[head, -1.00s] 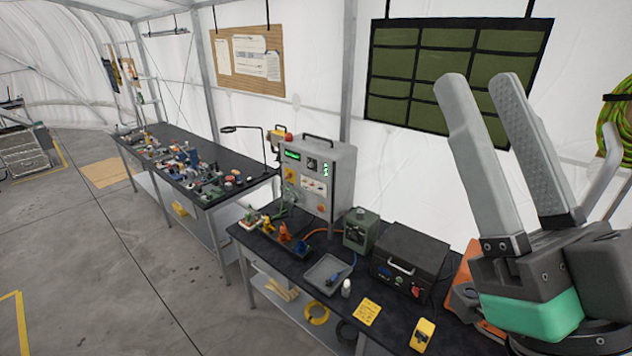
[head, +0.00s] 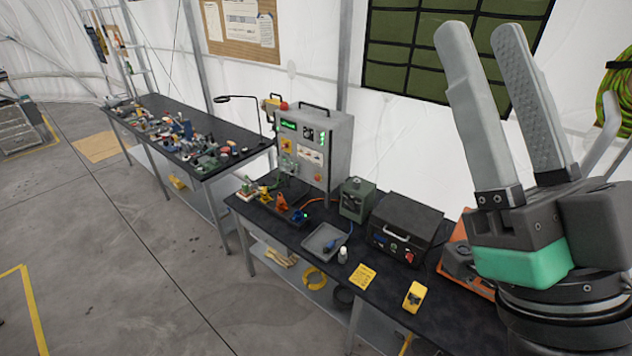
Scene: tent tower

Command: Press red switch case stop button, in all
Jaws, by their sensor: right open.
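A black case (head: 404,228) with a light handle stands on the near bench. A small red switch or button (head: 409,257) shows low on its front. A grey control cabinet (head: 340,140) with a green display stands farther left, with a reddish round knob (head: 318,178) low on its front. A red button (head: 284,106) sits on a yellow box behind the cabinet's left side. Which red one is the stop button I cannot tell. My right gripper (head: 482,34) is open and empty, pointing up at the right, apart from all of these. My left gripper is out of view.
A second cluttered bench (head: 225,172) stands farther left. The floor at left is open.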

